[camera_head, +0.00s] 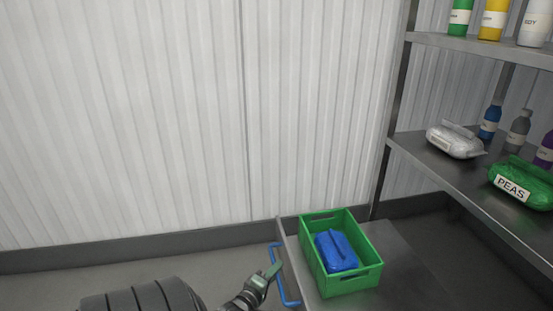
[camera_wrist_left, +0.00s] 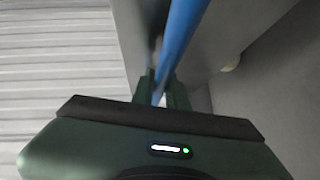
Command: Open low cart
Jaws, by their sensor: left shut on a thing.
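The low cart (camera_head: 393,262) is a grey metal top at the lower right of the head view, partly under the shelf. A blue handle (camera_head: 290,290) is fixed to its left side. My left gripper (camera_head: 272,270) is shut on this handle. In the left wrist view the handle (camera_wrist_left: 182,35) runs as a blue bar down between the fingers of my left gripper (camera_wrist_left: 160,92), with a grey cart panel beside it. My right gripper is not in view.
A green crate (camera_head: 365,279) holding a blue bag (camera_head: 336,252) stands on the cart top. A metal shelf (camera_head: 440,168) with bags and bottles rises at the right. A corrugated wall (camera_head: 150,120) closes the back. Floor (camera_head: 60,286) is clear at the left.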

